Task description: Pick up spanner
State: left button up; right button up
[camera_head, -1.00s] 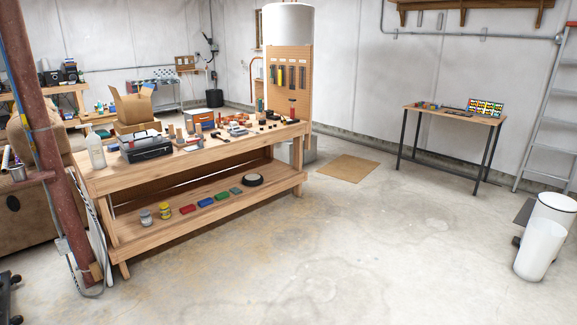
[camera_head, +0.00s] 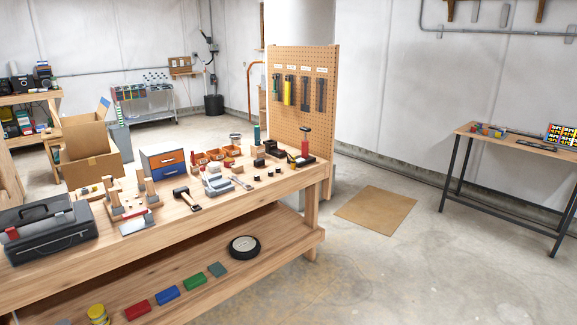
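A long wooden workbench (camera_head: 262,208) runs from the lower left to the middle of the head view. A thin grey tool (camera_head: 241,182), which looks like a spanner, lies flat on its top beside a grey block-like object (camera_head: 218,184). It is small here, so I cannot be sure what it is. A hammer (camera_head: 186,198) with a dark head lies to its left. A pegboard (camera_head: 304,62) at the bench's far end holds several hanging tools. Neither of my grippers is in view.
Several coloured blocks and a round black-rimmed object (camera_head: 244,247) lie on the lower shelf. The floor right of the bench is clear around a brown mat (camera_head: 376,209).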

aim_at(234, 178)
jog(key=i, duration=0.5)
jog(key=i+u, duration=0.15)
jog(key=i, duration=0.4)
jog(key=i+l, duration=0.15)
jog(key=i, duration=0.35)
jog(key=i+u, duration=0.15)
jog(key=i, duration=0.35)
jog(key=i+l, duration=0.2)
jog(key=i, duration=0.3)
jog(key=i+l+u, duration=0.1)
jog(key=i, duration=0.4)
